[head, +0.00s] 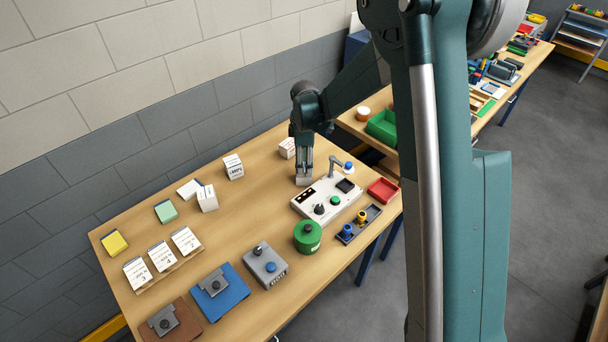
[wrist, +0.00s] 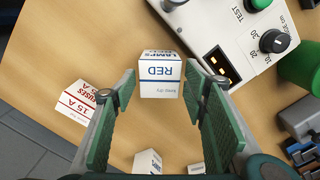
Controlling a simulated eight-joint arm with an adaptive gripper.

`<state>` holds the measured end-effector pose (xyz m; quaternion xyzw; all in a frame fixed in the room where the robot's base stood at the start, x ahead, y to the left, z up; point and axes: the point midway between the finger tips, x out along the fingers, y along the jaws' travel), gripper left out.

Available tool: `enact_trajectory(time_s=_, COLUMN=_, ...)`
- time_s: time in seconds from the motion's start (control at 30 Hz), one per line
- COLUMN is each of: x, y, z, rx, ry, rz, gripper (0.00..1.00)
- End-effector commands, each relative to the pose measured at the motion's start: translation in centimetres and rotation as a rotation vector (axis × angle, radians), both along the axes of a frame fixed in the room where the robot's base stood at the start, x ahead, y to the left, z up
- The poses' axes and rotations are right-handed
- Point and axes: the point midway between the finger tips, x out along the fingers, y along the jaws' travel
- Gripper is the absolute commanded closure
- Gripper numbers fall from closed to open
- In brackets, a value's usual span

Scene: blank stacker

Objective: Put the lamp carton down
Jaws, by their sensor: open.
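The lamp carton (wrist: 160,78) is a small white box with blue print reading LAMPS and RED. In the wrist view it stands on the wooden table between my fingertips, with a gap on either side. My gripper (wrist: 160,72) is open around the carton. In the head view my gripper (head: 304,172) points down at the table beside the test box, and its fingers largely hide the carton.
A white test box (head: 326,199) with knobs stands close on the right. A fuse carton (wrist: 84,102) stands to the left, also in the head view (head: 287,148). More white cartons (wrist: 147,161) are near the wrist view's bottom edge. A green canister (head: 307,237) stands in front.

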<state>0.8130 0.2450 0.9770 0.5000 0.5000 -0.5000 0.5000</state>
Motion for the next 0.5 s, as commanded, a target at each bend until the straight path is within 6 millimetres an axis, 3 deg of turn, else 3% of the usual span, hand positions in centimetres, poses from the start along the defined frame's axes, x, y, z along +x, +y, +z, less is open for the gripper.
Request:
enact_trajectory(time_s=0.27, x=0.0, y=0.0, z=-0.1, rx=0.0, ry=0.0, rz=0.0, gripper=0.56)
enact_trajectory(time_s=0.5, x=0.1, y=0.1, z=-1.7, rx=0.0, ry=0.0, rz=0.0, gripper=0.56)
